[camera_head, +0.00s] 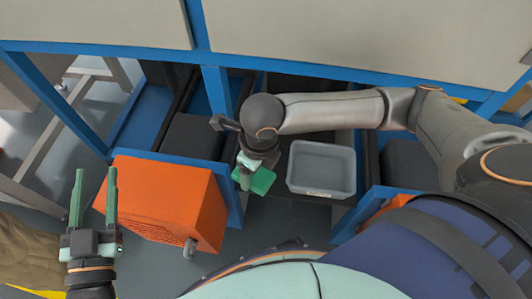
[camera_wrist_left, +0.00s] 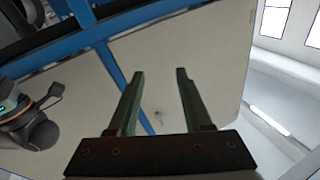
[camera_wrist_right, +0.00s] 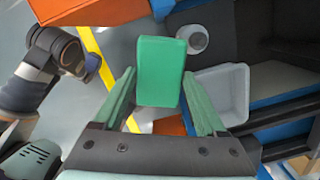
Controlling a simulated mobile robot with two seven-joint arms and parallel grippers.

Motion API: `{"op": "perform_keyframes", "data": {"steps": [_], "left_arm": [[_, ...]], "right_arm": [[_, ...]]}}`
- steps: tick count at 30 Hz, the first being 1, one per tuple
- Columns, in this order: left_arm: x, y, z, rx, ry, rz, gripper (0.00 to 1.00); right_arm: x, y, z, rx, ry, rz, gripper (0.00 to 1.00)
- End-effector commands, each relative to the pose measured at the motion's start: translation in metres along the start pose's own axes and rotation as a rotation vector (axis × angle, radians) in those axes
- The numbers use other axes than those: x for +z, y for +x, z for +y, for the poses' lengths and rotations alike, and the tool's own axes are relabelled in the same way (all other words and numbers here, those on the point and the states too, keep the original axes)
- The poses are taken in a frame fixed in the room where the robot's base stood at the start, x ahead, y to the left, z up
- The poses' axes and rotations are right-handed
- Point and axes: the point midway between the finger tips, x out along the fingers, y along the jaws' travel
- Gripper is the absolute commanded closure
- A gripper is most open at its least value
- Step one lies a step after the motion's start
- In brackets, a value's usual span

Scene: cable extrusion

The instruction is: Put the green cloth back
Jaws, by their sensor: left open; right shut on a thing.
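The green cloth (camera_head: 262,182) looks like a flat rectangular block. In the head view it is below my right gripper (camera_head: 246,181), just left of a grey bin. In the right wrist view the cloth (camera_wrist_right: 160,70) sits between the fingertips, and the gripper is shut on it. The cloth is held outside the bin. My left gripper (camera_head: 95,172) is open and empty, raised at the left beside the orange box. Its two fingers also show apart in the left wrist view (camera_wrist_left: 159,72), with nothing between them.
The empty-looking grey bin (camera_head: 322,191) stands between blue frame posts. An orange box (camera_head: 165,200) lies between my grippers. Dark boxes (camera_head: 190,136) sit on the blue rack behind. A large pale panel (camera_head: 370,35) runs across the top. A brown sack (camera_head: 28,245) lies at lower left.

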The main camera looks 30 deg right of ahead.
Motion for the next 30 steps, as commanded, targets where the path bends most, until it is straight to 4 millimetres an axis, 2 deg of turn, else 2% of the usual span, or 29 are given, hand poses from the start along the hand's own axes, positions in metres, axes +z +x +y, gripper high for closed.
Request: {"op": "perform_keyframes", "data": {"steps": [8, 15, 18, 21, 25, 30], "left_arm": [[-0.070, -0.005, -0.003, 0.004, 0.084, 0.291, 0.50], [-0.130, -0.026, 0.003, 0.018, 0.161, 0.555, 0.50], [-0.148, -0.037, 0.006, 0.026, 0.187, 0.649, 0.50], [-0.160, -0.047, 0.010, 0.034, 0.203, 0.719, 0.50], [-0.149, -0.046, 0.011, 0.038, 0.188, 0.705, 0.50], [-0.134, -0.047, 0.015, 0.046, 0.168, 0.700, 0.50]], "right_arm": [[0.024, 0.004, -0.057, -0.003, 0.008, -0.005, 0.71], [0.042, 0.006, -0.101, -0.001, 0.009, -0.005, 0.71], [0.049, 0.008, -0.119, -0.001, 0.010, -0.006, 0.71], [0.057, 0.009, -0.139, 0.000, 0.010, -0.007, 0.71], [0.066, 0.012, -0.160, 0.002, 0.007, -0.005, 0.71], [0.059, 0.054, -0.156, 0.004, 0.005, -0.001, 0.71]]}}
